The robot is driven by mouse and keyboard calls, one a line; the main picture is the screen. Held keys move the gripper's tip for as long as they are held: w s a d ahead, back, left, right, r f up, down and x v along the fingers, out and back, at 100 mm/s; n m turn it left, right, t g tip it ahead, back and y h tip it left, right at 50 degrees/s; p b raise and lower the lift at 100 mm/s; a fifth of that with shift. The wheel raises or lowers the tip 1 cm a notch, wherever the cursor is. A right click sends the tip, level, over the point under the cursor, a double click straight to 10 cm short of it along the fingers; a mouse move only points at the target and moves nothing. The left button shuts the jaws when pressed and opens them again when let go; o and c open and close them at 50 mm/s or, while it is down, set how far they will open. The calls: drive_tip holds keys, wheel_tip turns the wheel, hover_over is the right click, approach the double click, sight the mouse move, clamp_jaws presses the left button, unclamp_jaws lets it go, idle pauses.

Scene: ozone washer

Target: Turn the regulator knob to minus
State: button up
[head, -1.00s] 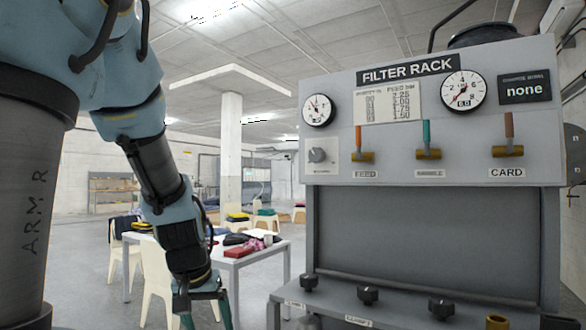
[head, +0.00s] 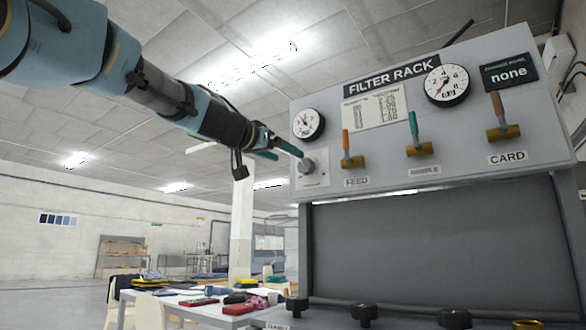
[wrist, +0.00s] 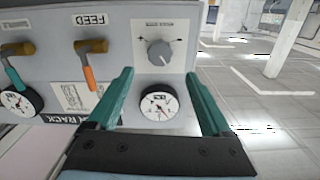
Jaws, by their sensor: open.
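The grey regulator knob (head: 306,166) sits on a pale plate at the left end of the filter rack panel, below the left gauge. In the wrist view the same knob (wrist: 160,53) shows a pointer mark, and the small print beside it is too small to read. My gripper (head: 287,155) is at the knob's left in the head view. In the wrist view my gripper (wrist: 158,75) has its two green fingers spread wide, one to each side of the knob's line, with nothing between them. I cannot tell whether a finger touches the knob.
The left gauge (head: 308,124) is just above the knob. The orange FEED lever (head: 348,152) is close on its right, then the green lever (head: 416,138) and the CARD lever (head: 499,118). A cluttered table (head: 215,308) stands lower left. The space left of the panel is open.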

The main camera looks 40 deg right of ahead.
sight(304, 164)
drive_tip(key=p+x, duration=0.4)
drive_tip(key=x, duration=0.5)
clamp_jaws()
idle(0.5)
